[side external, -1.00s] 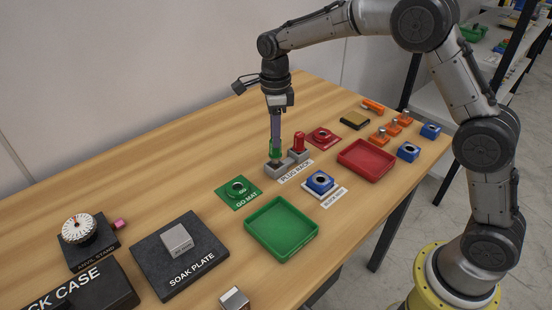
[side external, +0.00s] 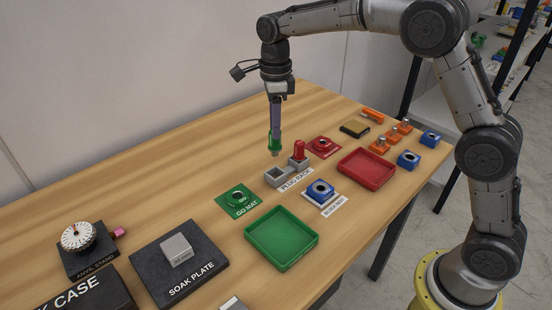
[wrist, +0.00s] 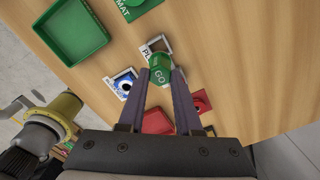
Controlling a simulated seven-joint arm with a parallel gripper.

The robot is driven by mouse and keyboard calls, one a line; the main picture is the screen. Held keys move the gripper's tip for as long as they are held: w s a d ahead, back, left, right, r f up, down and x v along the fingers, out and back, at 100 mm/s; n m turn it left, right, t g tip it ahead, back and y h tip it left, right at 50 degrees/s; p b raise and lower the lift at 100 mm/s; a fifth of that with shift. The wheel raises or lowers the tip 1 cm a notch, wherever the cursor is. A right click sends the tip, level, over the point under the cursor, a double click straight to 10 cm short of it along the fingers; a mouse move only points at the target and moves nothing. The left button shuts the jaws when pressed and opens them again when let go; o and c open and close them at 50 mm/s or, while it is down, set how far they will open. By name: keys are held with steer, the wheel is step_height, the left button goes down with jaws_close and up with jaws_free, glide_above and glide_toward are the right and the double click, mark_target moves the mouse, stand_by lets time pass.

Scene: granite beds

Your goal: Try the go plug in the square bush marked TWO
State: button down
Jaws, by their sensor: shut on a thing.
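My gripper (side external: 275,128) is shut on the green go plug (side external: 275,145) and holds it upright above the grey plug rack (side external: 279,178). In the wrist view the plug's green top (wrist: 159,76) reads GO between the fingers. A blue square bush (side external: 320,190) with a round bore sits on a white labelled plate in front of the rack. Two more blue square bushes stand at the right, one nearer (side external: 408,159) and one farther (side external: 430,138). I cannot read a TWO mark on any of them.
The red plug (side external: 299,150) stands in the rack. A green tray (side external: 250,252) and a red tray (side external: 342,172) lie near the front edge. The green go mat (side external: 232,210) is left of the rack, and a red mat (side external: 312,147) is behind it.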

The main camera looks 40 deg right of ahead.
steer(key=s+d+r, duration=0.1)
steer(key=s+d, duration=0.3)
steer(key=s, duration=0.8)
steer(key=shift+d+n, duration=0.25)
steer(key=shift+n, duration=0.15)
steer(key=shift+f, duration=2.7)
steer(key=shift+f, duration=1.9)
steer(key=shift+r, duration=0.15)
steer(key=shift+r, duration=2.75)
